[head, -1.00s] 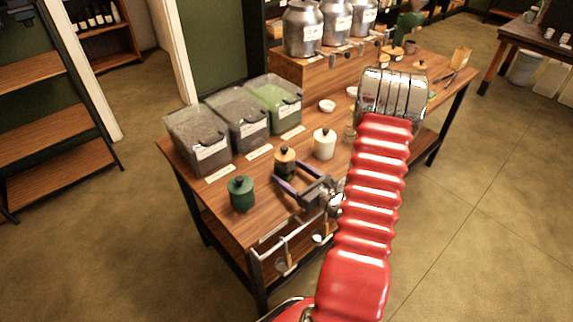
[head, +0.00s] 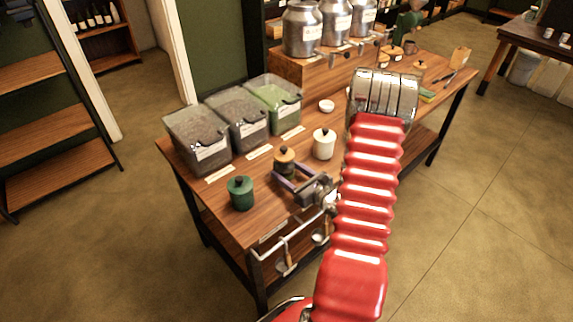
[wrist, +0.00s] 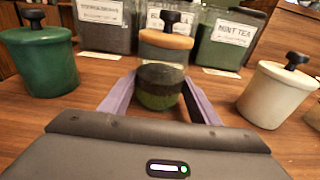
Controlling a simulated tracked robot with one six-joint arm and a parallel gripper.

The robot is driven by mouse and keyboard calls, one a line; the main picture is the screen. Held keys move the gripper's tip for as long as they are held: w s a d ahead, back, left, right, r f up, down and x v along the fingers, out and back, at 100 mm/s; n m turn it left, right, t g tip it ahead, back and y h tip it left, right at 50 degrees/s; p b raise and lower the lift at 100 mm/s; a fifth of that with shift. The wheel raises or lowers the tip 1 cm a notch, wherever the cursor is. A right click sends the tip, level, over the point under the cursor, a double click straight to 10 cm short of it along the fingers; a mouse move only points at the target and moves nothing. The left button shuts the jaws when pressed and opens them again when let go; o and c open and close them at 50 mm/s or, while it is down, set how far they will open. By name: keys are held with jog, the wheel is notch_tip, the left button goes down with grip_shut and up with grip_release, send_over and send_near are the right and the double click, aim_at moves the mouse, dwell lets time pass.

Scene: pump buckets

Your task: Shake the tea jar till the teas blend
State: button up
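The tea jar is clear, with dark tea over green tea and a wooden lid with a black knob. It stands upright on the wooden table in the head view (head: 284,160) and fills the middle of the wrist view (wrist: 160,88). My gripper (head: 287,174) is low over the table. Its purple fingers (wrist: 159,92) are spread with the jar between their ends. Whether either finger touches the jar is hard to tell. The jar's far side is hidden.
A green jar (head: 241,193) stands left of the tea jar and a cream jar (head: 323,144) right of it. Three labelled tea bins (head: 238,117) stand behind. A rail with hanging scoops (head: 290,240) runs along the table's near end. Metal urns (head: 302,28) stand on a raised shelf.

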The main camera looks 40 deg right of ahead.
aim_at(288, 156)
jog(key=c, duration=0.6)
jog(key=shift+o, duration=0.2)
jog(key=shift+r, duration=5.05)
